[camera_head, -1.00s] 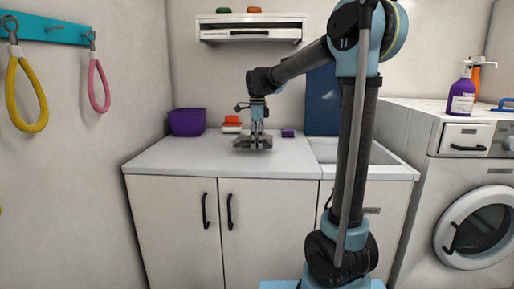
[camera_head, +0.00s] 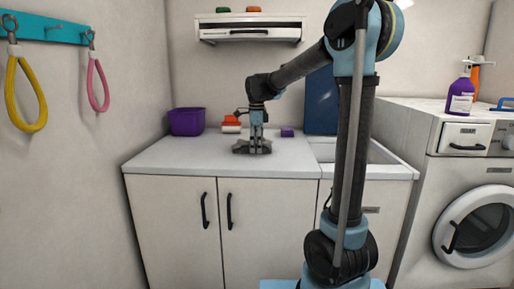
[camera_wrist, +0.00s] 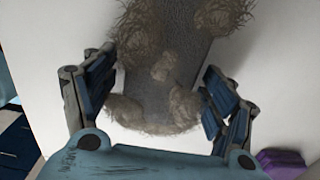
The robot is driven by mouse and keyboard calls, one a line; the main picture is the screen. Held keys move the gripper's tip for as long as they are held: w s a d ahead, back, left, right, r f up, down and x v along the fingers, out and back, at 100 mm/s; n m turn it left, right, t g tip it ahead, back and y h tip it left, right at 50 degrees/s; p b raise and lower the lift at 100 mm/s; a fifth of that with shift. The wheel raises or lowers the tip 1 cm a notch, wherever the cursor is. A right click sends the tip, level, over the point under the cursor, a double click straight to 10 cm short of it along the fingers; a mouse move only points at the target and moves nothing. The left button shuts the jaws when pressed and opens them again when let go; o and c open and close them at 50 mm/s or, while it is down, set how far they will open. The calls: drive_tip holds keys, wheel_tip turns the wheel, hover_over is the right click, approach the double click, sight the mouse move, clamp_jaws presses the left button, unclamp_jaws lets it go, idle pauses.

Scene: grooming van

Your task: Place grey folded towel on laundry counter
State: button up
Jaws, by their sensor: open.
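The grey folded towel (camera_wrist: 165,70) lies between my gripper's two fingers in the wrist view, with tan, hair-like tufts on it. It appears to rest on the white laundry counter (camera_head: 180,157). In the head view it is hard to tell from the fingers. My gripper (camera_head: 252,148) points down, low over the middle of the counter. Its fingers are apart in the wrist view (camera_wrist: 160,88), one on each side of the towel. I cannot tell whether they touch it.
A purple bin (camera_head: 187,122) stands at the counter's back left. An orange-and-white item (camera_head: 231,124) is behind my gripper, and a small purple block (camera_head: 287,132) is to its right. A sink (camera_head: 375,156) lies at right, beside a washing machine (camera_head: 478,220). The counter's front left is clear.

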wheel_tip(320, 180, up, 12)
idle(0.6)
drive_tip(key=shift+s, duration=0.1)
